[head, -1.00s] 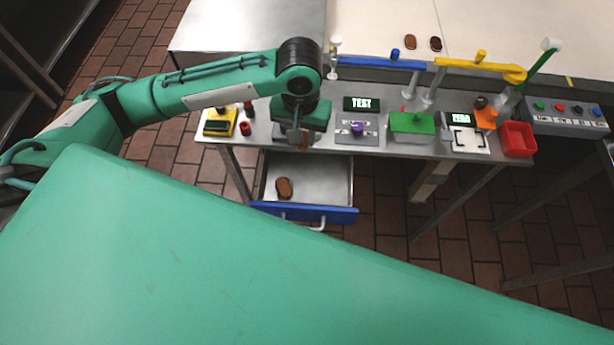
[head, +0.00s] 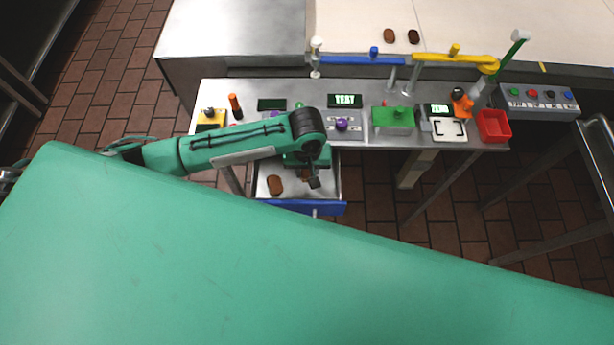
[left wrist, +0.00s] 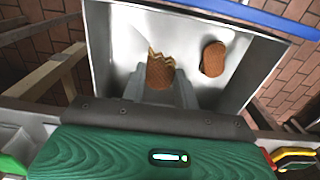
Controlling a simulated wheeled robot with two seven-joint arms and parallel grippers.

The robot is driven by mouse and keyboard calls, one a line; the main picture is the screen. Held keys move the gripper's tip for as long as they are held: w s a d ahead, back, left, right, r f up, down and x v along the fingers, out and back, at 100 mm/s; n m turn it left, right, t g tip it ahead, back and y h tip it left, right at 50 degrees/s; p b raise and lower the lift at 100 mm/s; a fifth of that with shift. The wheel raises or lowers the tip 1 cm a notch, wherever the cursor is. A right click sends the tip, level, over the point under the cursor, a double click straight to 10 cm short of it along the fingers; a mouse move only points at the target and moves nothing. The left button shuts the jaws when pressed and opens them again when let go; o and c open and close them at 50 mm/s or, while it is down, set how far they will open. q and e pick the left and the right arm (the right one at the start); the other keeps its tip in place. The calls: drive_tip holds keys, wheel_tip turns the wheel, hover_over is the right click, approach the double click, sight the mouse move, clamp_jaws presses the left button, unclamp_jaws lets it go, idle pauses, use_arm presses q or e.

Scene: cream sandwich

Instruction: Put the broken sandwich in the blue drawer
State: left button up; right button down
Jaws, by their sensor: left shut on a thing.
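The blue drawer (head: 330,208) is pulled open below the metal bench; its blue front also shows in the left wrist view (left wrist: 250,14). My left gripper (head: 312,181) points down over the open drawer, at its right side in the head view. In the left wrist view my left gripper (left wrist: 160,88) is shut on the broken sandwich (left wrist: 160,70), brown with a jagged pale edge. I cannot tell whether it touches the drawer floor. Another brown sandwich (head: 275,185) lies in the drawer, apart from it; it also shows in the left wrist view (left wrist: 213,58). My right gripper is not in view.
The bench (head: 365,138) above the drawer carries a yellow device (head: 210,119), a green block (head: 392,117) and a red bin (head: 493,126). Two sandwiches (head: 390,36) (head: 413,37) lie on the pale conveyor behind. A button box (head: 540,101) stands at right.

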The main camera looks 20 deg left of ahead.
sight(307, 186)
use_arm(q)
drive_tip(key=shift+f+p, duration=0.35)
drive_tip(key=shift+f, duration=2.65)
drive_tip(key=o, duration=0.9)
wheel_tip(307, 186, up, 12)
drive_tip(key=shift+r+b, duration=0.1)
drive_tip(key=shift+b, duration=0.7)
